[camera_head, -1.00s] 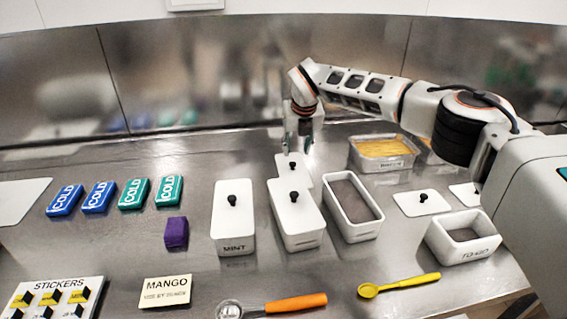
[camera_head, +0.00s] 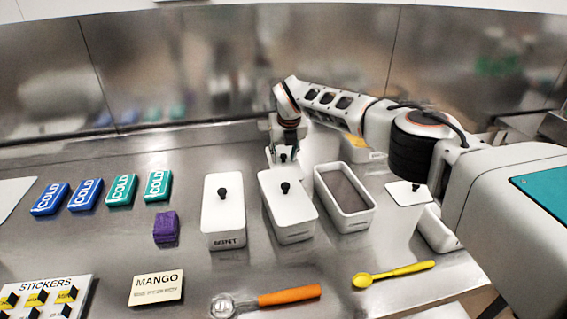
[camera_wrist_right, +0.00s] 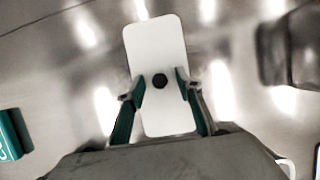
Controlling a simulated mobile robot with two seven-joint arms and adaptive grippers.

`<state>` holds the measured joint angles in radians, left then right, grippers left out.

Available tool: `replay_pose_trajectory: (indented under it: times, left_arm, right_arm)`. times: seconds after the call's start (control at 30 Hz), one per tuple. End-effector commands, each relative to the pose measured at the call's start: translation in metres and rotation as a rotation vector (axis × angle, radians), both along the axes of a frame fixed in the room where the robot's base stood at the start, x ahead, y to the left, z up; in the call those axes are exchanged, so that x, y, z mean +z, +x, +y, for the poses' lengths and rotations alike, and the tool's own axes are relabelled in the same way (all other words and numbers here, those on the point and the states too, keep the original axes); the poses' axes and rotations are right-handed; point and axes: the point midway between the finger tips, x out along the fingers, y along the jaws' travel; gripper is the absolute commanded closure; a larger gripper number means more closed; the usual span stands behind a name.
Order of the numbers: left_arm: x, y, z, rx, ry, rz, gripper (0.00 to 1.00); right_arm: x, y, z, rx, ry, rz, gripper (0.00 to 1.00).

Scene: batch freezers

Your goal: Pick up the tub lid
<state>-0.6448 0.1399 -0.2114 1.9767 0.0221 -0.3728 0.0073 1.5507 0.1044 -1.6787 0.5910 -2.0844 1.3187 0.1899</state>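The white tub lid (camera_head: 292,167) with a black knob lies behind the middle white tub. It also shows in the right wrist view (camera_wrist_right: 157,45). My right gripper (camera_head: 283,153) is directly over this lid. In the right wrist view its two fingers (camera_wrist_right: 160,88) are apart, one on each side of the knob (camera_wrist_right: 160,81), with a gap to it on both sides. The gripper and arm hide part of the lid's far end. My left gripper is not in view.
The MINT tub (camera_head: 223,215) and the middle tub (camera_head: 288,218) have knobbed lids on. A tub with yellow contents (camera_head: 360,153) is partly behind my arm. Cold packs (camera_head: 88,192) lie left.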

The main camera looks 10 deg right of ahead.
Motion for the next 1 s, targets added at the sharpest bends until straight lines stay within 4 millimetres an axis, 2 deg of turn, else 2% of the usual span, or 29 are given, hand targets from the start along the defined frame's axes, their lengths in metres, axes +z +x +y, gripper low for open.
replay_pose_trajectory:
  times: [0.03,0.17,0.5,0.67,0.87,1.0]
  left_arm:
    - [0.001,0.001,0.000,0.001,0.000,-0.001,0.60]
    - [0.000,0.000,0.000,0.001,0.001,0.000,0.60]
    - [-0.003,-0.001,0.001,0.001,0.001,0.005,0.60]
    - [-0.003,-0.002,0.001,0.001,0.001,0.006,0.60]
    - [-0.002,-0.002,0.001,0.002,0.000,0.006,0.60]
    - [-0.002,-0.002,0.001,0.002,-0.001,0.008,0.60]
  right_arm:
    - [0.000,0.000,0.000,0.000,0.000,0.000,0.67]
    - [0.000,0.000,0.000,0.000,0.000,0.000,1.00]
    - [0.001,0.000,0.000,-0.001,0.000,0.000,1.00]
    - [0.008,0.000,-0.001,-0.001,-0.001,0.000,1.00]
    - [0.034,0.001,-0.001,0.000,-0.001,-0.003,1.00]
    - [0.069,0.001,0.000,-0.001,0.000,-0.006,1.00]
